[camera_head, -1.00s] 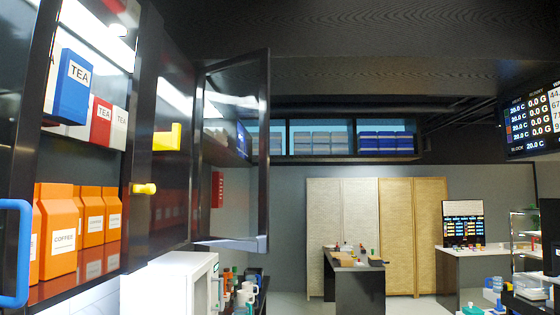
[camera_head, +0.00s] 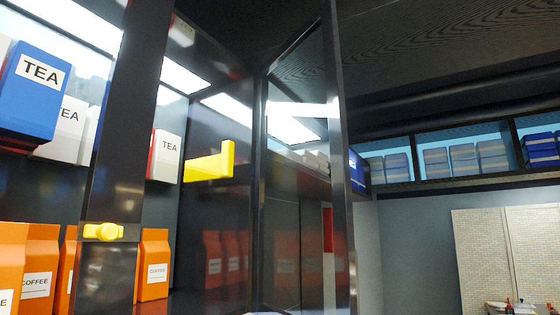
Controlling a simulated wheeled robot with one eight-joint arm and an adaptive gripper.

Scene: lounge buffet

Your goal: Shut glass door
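The glass door (camera_head: 340,150) has a dark frame and stands open, swung out from the cabinet on its right side. I see it at a steep angle, and its top and bottom run out of the picture. A yellow L-shaped handle (camera_head: 212,165) shows in front of the dark panel left of the door. A yellow knob (camera_head: 104,232) sits on the dark upright (camera_head: 125,150) of the cabinet. I cannot tell which panel the L-shaped handle is fixed to. My gripper is not in view.
Inside the cabinet are a blue tea box (camera_head: 33,90), white tea boxes (camera_head: 62,128) and orange coffee bags (camera_head: 38,270). The space right of the door looks clear up to the pale panels (camera_head: 485,260).

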